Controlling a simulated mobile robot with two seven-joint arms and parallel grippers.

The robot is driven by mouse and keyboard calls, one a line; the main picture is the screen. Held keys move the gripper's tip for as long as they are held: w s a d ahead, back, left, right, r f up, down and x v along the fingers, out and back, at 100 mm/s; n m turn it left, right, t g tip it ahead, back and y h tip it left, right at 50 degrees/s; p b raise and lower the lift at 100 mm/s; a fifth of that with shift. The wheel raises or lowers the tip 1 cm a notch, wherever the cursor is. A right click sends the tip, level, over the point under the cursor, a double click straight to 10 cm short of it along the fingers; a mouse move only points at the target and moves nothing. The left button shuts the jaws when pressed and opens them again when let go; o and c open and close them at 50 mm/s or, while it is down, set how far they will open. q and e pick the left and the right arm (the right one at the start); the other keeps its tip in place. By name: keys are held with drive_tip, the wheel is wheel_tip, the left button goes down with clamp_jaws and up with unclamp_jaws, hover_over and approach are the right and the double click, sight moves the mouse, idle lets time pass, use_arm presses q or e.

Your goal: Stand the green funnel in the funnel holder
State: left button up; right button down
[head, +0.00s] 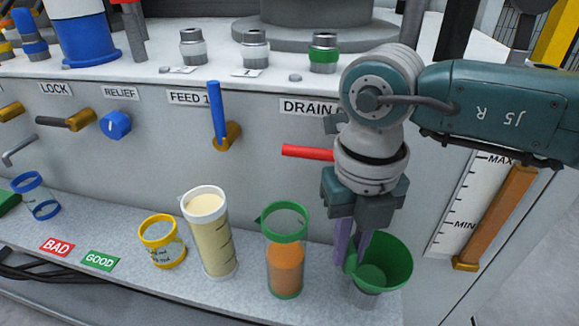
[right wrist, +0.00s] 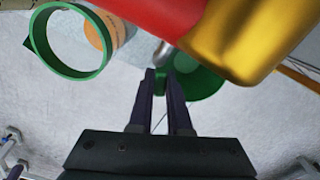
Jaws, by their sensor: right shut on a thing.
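The green funnel (head: 395,258) is at the right end of the grey shelf, mouth up and tilted in the picture. My right gripper (head: 351,262) is above the shelf, with its fingers shut on the funnel's left side. In the right wrist view, the fingertips (right wrist: 163,76) pinch a small green tab beside the funnel bowl (right wrist: 207,84). My left gripper is out of view.
A green-rimmed beaker (head: 285,265) of orange liquid stands just left of the funnel. A cream-filled cylinder (head: 210,235) and a yellow-rimmed cup (head: 160,243) stand farther left. The red drain handle (head: 307,152) juts out close to my right wrist.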

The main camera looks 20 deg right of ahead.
drive_tip(key=c, duration=0.8)
unclamp_jaws()
drive_tip(key=shift+r, duration=0.1)
wheel_tip(320, 180, up, 9)
drive_tip(key=p, duration=0.3)
drive_tip(key=shift+w+f+p, duration=0.1)
drive_tip(key=shift+f+p, duration=0.1)
drive_tip(key=shift+p, duration=0.15)
drive_tip(key=shift+r, duration=0.55)
